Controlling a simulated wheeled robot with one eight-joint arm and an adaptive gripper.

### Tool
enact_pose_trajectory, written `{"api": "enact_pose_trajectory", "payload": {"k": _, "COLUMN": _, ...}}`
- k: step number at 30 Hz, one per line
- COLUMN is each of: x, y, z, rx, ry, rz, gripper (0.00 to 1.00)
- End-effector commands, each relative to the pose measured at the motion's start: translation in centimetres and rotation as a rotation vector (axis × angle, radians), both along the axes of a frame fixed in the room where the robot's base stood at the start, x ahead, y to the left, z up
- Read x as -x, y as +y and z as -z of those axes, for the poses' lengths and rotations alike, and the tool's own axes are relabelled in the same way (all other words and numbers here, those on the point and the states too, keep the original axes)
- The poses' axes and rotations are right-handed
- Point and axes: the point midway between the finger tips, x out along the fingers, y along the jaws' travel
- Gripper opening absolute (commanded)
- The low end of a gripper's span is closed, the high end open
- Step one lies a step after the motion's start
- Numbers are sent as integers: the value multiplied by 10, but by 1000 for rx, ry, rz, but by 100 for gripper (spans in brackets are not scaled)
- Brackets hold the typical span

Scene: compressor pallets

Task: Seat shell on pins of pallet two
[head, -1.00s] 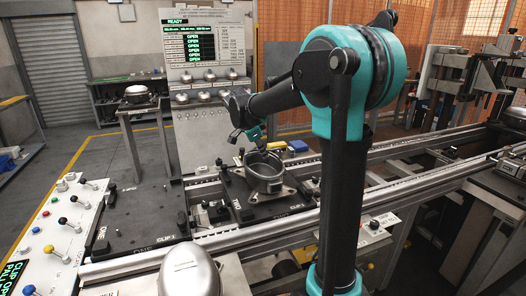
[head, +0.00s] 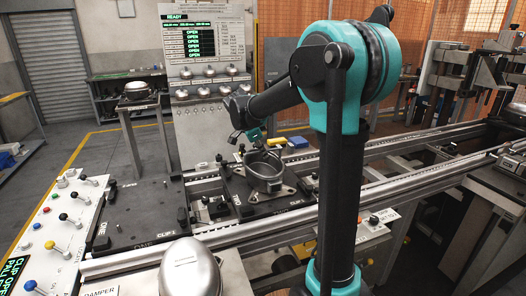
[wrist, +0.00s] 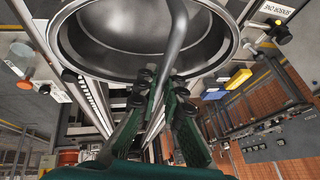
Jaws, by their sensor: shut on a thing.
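The shell (head: 264,180) is an open, round grey metal bowl with flange lugs at its base. It is over the black plate of pallet two (head: 288,203) in the head view. My gripper (head: 256,144) is at the shell's far upper rim.
Pallet one (head: 140,212) lies empty to the left, on the same rails (head: 215,240). A closed metal dome (head: 190,268) stands at the front. A lever panel (head: 65,225) is at the left, and a status board (head: 205,45) stands behind, reading READY.

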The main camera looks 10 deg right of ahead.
Motion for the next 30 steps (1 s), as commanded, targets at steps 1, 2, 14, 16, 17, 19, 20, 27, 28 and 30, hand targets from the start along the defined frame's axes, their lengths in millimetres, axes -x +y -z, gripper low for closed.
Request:
{"api": "enact_pose_trajectory", "payload": {"k": 1, "x": 0, "y": 0, "z": 0, "rx": 1, "ry": -1, "rz": 0, "gripper": 0}}
{"api": "enact_pose_trajectory", "payload": {"k": 2, "x": 0, "y": 0, "z": 1, "rx": 1, "ry": -1, "rz": 0, "gripper": 0}}
{"api": "enact_pose_trajectory", "payload": {"k": 14, "x": 0, "y": 0, "z": 3, "rx": 1, "ry": 0, "rz": 0, "gripper": 32}}
{"api": "enact_pose_trajectory", "payload": {"k": 16, "x": 0, "y": 0, "z": 3, "rx": 0, "ry": 0, "rz": 0, "gripper": 32}}
{"api": "enact_pose_trajectory", "payload": {"k": 17, "x": 0, "y": 0, "z": 3, "rx": 0, "ry": 0, "rz": 0, "gripper": 32}}
{"api": "enact_pose_trajectory", "payload": {"k": 19, "x": 0, "y": 0, "z": 4, "rx": -1, "ry": 1, "rz": 0, "gripper": 32}}
{"api": "enact_pose_trajectory", "payload": {"k": 20, "x": 0, "y": 1, "z": 3, "rx": -1, "ry": 0, "rz": 0, "gripper": 32}}
{"api": "enact_pose_trajectory", "payload": {"k": 27, "x": 8, "y": 10, "z": -19, "rx": 0, "ry": 1, "rz": -2, "gripper": 32}}
{"api": "enact_pose_trajectory", "payload": {"k": 28, "x": 10, "y": 12, "z": -24, "rx": 0, "ry": 1, "rz": -2, "gripper": 32}}
{"api": "enact_pose_trajectory", "payload": {"k": 30, "x": 14, "y": 18, "z": -37, "rx": 0, "ry": 1, "rz": -2, "gripper": 32}}
